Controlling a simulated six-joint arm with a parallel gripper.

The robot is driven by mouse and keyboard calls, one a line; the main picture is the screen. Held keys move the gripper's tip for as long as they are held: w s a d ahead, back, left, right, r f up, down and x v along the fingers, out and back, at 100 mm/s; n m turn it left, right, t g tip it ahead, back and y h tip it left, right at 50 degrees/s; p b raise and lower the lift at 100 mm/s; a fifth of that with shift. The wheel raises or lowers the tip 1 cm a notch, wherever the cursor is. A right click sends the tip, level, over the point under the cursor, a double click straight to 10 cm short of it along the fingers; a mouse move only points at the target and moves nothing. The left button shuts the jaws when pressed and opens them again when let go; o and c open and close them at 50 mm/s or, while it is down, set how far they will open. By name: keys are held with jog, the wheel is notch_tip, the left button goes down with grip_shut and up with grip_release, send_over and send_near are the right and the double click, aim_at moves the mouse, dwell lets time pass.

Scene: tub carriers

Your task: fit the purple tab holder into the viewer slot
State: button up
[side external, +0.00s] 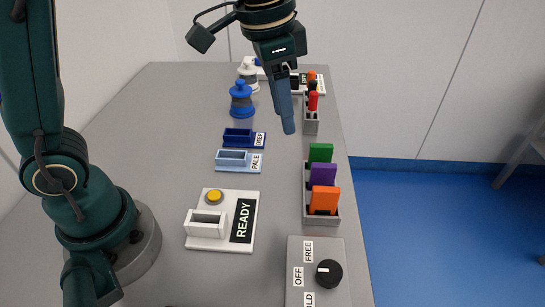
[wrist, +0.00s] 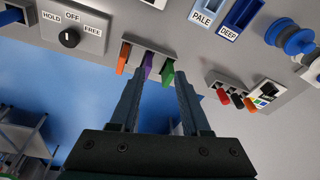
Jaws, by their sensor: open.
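The purple tab holder (side external: 323,176) stands upright in a grey rack (side external: 308,211), between a green holder (side external: 320,153) and an orange holder (side external: 324,199). In the wrist view the purple holder (wrist: 149,66) shows near the space between my fingertips, beyond them. The viewer (side external: 222,242) is a white base with a yellow button, a READY label and a white raised block (side external: 206,223) with a slot. My gripper (side external: 288,120) is open and empty, above the table and behind the rack in the side view; its spread fingers (wrist: 158,88) fill the wrist view's centre.
A knob panel (side external: 316,271) sits in front of the rack. PALE (side external: 240,161) and DEEP (side external: 243,138) trays lie left of it. Behind are a rack of red and dark pieces (side external: 311,118) and a blue bottle-like item (side external: 241,100). The table's right edge runs close beside the rack.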

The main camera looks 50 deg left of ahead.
jog(key=s+a+n+t, duration=0.3)
jog(key=s+a+n, duration=0.2)
jog(key=s, duration=0.7)
jog(key=shift+s+f, duration=0.2)
jog(key=shift+f, duration=0.1)
jog(key=shift+o, duration=0.4)
jog(key=shift+s+f, duration=0.35)
jog(key=shift+s, duration=0.05)
